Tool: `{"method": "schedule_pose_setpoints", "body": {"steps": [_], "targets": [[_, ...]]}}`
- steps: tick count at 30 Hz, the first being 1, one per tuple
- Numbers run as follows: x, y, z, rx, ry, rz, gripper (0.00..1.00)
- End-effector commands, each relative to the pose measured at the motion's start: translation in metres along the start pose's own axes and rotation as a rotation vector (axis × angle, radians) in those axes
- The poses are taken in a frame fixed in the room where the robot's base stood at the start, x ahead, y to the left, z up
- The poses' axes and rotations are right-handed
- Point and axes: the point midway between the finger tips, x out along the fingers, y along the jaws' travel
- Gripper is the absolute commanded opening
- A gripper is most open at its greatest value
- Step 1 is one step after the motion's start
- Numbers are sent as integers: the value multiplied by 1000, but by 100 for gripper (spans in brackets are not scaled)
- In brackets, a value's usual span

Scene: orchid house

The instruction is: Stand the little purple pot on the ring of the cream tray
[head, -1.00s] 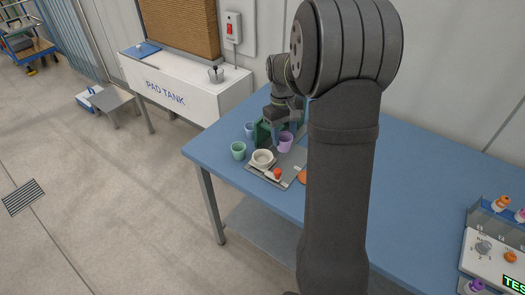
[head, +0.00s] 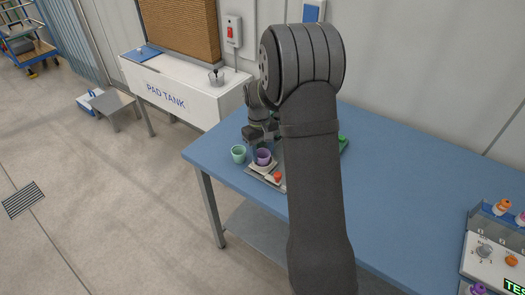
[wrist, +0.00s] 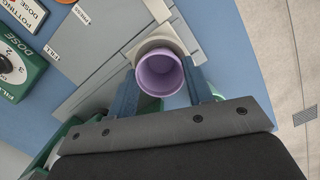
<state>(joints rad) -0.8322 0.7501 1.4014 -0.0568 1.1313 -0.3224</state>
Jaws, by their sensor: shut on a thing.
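The little purple pot (head: 263,157) is upright over the cream tray (head: 262,168) in the head view. My gripper (wrist: 162,88) is shut on the pot, one finger on each side of it. In the wrist view the open mouth of the purple pot (wrist: 159,74) faces the camera, and the cream tray (wrist: 150,46) shows behind its far rim. The pot hides most of the tray and its ring. I cannot tell whether the pot touches the ring or hangs just above it.
A green cup (head: 238,153) stands close to the left of the tray. A grey board (head: 257,175) with a red-orange knob (head: 277,177) lies in front. A green dosing box (wrist: 18,66) shows in the wrist view.

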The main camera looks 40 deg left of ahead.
Motion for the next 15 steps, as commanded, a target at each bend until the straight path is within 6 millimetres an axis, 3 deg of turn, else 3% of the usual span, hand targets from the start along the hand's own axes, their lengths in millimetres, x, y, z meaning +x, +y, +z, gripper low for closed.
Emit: {"method": "schedule_pose_setpoints", "body": {"steps": [5,6,8,15], "targets": [[4,0,0,0,-1,0,25],[3,0,0,0,0,0,54],[3,0,0,0,0,0,66],[3,0,0,0,0,0,68]]}}
